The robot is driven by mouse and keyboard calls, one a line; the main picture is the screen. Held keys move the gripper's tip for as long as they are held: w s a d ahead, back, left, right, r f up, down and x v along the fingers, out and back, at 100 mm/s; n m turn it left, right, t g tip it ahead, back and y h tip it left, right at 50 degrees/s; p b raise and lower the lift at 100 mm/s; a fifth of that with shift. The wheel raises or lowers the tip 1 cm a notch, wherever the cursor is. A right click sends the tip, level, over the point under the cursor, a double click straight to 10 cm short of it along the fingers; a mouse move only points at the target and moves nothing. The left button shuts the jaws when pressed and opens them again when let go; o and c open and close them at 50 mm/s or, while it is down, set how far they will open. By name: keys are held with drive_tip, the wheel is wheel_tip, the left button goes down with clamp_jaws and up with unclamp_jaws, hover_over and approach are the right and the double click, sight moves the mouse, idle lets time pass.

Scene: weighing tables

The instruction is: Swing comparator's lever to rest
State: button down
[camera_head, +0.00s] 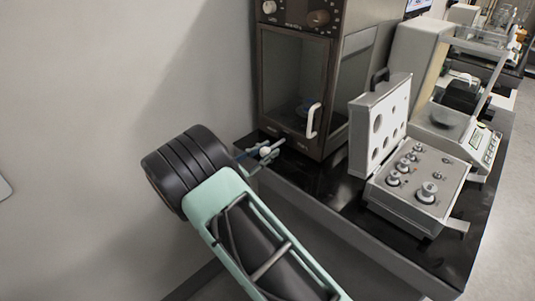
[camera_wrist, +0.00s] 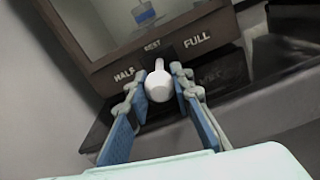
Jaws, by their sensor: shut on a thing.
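The comparator (camera_head: 297,83) is a dark cabinet with a glass door at the left end of the black table. Its lever has a white knob (camera_wrist: 159,84) below the front panel. In the wrist view the panel reads HALF at left, REST in the middle and FULL at right, and the lever's short stem stands just under REST. My gripper (camera_head: 260,153) is at the cabinet's lower left front, its two blue-padded fingers shut around the knob. The knob also shows as a small white ball in the head view (camera_head: 265,151). The lever's pivot is hard to make out.
An open weight case (camera_head: 382,200) with several metal weights stands on the table to the right, its lid upright beside the cabinet. A balance (camera_head: 460,130) stands behind it. The wall (camera_head: 90,100) is close on the left. The cabinet's white door handle (camera_head: 312,120) juts out nearby.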

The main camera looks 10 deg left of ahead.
drive_tip(key=c, duration=1.7)
unclamp_jaws()
drive_tip(key=shift+o, duration=0.2)
drive_tip(key=v, duration=1.2)
